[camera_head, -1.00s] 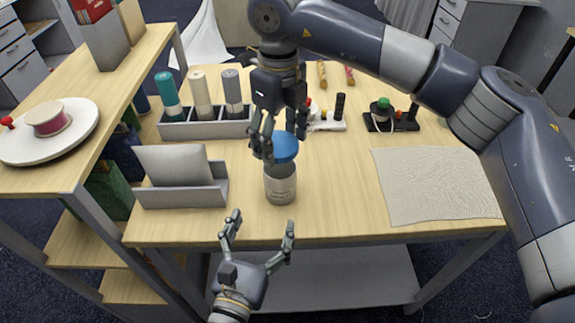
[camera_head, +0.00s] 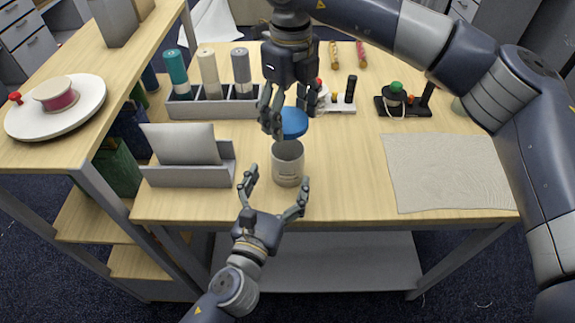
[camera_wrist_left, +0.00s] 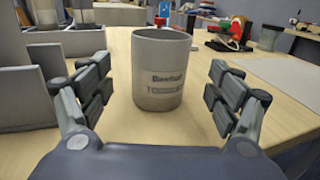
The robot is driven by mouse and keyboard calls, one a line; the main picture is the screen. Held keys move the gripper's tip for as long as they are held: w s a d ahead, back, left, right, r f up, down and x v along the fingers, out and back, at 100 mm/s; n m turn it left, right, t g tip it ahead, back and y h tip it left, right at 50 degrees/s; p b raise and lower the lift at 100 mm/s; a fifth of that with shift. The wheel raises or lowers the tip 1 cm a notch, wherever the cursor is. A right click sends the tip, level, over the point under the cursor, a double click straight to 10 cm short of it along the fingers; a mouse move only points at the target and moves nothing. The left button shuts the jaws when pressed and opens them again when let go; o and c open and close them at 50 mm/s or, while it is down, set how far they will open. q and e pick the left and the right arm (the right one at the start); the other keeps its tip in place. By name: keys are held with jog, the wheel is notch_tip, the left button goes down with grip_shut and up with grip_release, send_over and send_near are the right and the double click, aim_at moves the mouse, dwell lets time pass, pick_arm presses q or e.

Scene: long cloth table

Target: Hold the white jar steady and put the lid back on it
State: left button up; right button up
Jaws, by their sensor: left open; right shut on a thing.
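The white jar (camera_head: 287,166) stands upright and open-topped near the front edge of the table. It also shows between the left fingers in the left wrist view (camera_wrist_left: 161,75), with dark lettering on its side. My left gripper (camera_head: 275,194) is open in front of the jar, with a finger to either side and clear of it. My right gripper (camera_head: 285,118) is shut on the blue lid (camera_head: 294,122) and holds it above and slightly behind the jar. The lid is apart from the jar, and the jar's opening is visible below it.
A grey file holder (camera_head: 188,176) stands left of the jar. A grey rack (camera_head: 212,106) with several spools is behind. A pale cloth (camera_head: 445,172) lies at right, and a black stand with a green top (camera_head: 397,89) is behind it. The table between jar and cloth is clear.

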aim_at(290, 143)
pick_arm(q)
jog(key=x, duration=0.7)
jog(key=shift+s, duration=0.1)
jog(key=c, duration=1.6)
jog(key=shift+c, duration=0.2)
pick_arm(e)
jog(key=shift+w+f, duration=0.1)
jog(key=shift+f, duration=2.4)
jog(key=shift+f, duration=0.9)
jog(key=shift+f, duration=0.5)
